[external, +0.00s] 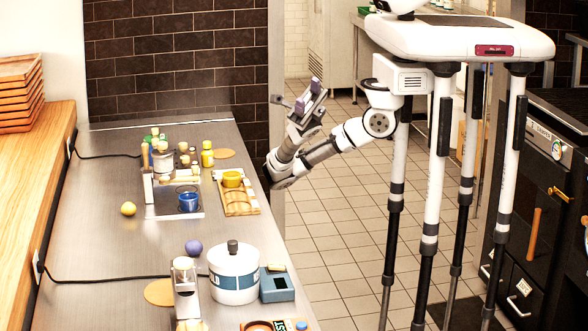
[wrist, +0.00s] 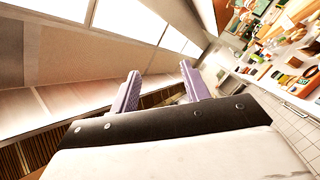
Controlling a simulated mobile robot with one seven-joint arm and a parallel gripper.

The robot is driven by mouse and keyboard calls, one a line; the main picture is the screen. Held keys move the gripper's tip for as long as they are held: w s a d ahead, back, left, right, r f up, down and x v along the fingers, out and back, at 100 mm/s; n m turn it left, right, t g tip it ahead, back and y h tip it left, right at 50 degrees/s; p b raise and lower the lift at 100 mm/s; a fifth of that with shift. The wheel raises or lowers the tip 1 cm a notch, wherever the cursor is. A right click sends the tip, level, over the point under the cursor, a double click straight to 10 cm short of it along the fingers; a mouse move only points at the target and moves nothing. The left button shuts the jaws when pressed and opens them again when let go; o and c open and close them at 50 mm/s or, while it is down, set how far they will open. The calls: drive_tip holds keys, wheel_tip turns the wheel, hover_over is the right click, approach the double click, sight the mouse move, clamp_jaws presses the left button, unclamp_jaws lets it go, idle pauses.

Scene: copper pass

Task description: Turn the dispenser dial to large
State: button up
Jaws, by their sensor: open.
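My gripper (external: 308,95) is raised in the air to the right of the steel counter (external: 110,230), with its jaws pointing up. It is open and empty, and it touches nothing. In the wrist view its two purple fingers (wrist: 160,86) stand apart against the ceiling and wall. A silver machine (external: 149,192) with a blue cup (external: 188,201) on its base stands mid-counter, left of my gripper. A second silver machine (external: 186,285) stands nearer the front. I cannot tell which one is the dispenser. No dial or size mark can be made out.
A white pot (external: 233,273), a blue-grey box (external: 277,285), a yellow cup (external: 232,178) on a wooden tray (external: 240,207), a yellow ball (external: 128,209) and a purple ball (external: 193,247) are on the counter. Dark cables run across its left side.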

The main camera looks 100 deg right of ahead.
drive_tip(key=w+d+f+t+h, duration=0.4)
drive_tip(key=w+t, duration=0.1)
drive_tip(key=w, duration=0.4)
drive_tip(key=t+h+p, duration=0.3)
drive_tip(key=t+h, duration=0.3)
drive_tip(key=h, duration=0.7)
approach(158, 142)
drive_tip(key=shift+n, duration=0.3)
drive_tip(key=p+x, duration=0.4)
drive_tip(key=x, duration=0.5)
drive_tip(key=shift+d+f, duration=0.1)
drive_tip(key=shift+f, duration=0.05)
drive_tip(key=shift+w+a+f, duration=0.1)
drive_tip(key=shift+w+a, duration=0.15)
drive_tip(key=shift+w, duration=0.25)
drive_tip(key=c, duration=1)
drive_tip(key=shift+o, duration=0.2)
